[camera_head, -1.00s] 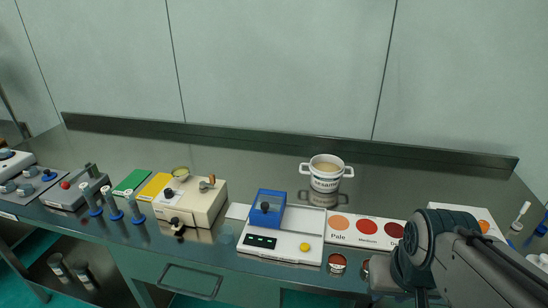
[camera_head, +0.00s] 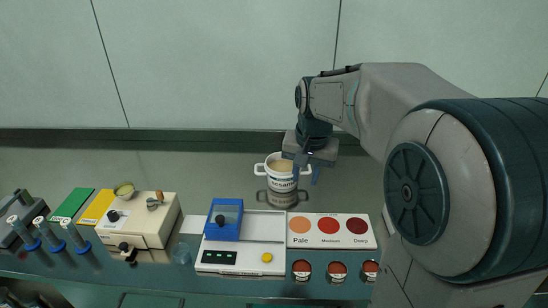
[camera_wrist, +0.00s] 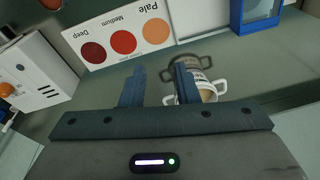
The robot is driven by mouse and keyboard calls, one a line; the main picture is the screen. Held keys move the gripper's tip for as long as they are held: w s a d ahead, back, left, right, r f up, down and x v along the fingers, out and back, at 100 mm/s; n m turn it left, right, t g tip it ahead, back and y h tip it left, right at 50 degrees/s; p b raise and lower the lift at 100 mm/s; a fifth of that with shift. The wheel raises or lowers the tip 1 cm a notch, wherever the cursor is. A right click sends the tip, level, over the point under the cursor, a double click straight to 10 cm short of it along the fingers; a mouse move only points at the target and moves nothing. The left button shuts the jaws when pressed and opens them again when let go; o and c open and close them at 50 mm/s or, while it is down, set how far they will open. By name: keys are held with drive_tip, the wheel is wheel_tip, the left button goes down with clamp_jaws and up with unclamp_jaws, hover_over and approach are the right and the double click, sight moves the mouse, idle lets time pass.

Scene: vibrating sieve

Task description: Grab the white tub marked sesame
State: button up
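The white tub (camera_head: 281,183) has dark lettering, two side handles and pale tan contents. It stands upright on the dark bench. My gripper (camera_head: 307,172) is above and just right of it in the head view, and hides part of its right rim. In the wrist view, the gripper (camera_wrist: 158,82) is open with nothing between its fingers. The tub (camera_wrist: 208,92) shows there beside and partly behind the right finger. I cannot tell whether finger and tub touch.
In front of the tub lie a colour card (camera_head: 331,231) with three red-to-orange dots and a white device with a blue box (camera_head: 224,219). Several small jars (camera_head: 302,269) line the front. A beige machine (camera_head: 139,220) stands left. A wall (camera_head: 210,70) rises behind.

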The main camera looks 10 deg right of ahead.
drive_tip(key=w+d+f+m+p, duration=0.1)
drive_tip(key=w+d+m, duration=0.15)
drive_tip(key=w, duration=0.85)
drive_tip(key=m+g+p, duration=0.1)
drive_tip(key=m+p, duration=0.2)
hover_over(293, 189)
drive_tip(key=f, duration=1.3)
drive_tip(key=shift+d+f, duration=0.1)
drive_tip(key=shift+d, duration=0.15)
drive_tip(key=shift+f+p, duration=1)
drive_tip(key=shift+f, duration=1.9)
drive_tip(key=shift+r, duration=0.1)
clamp_jaws()
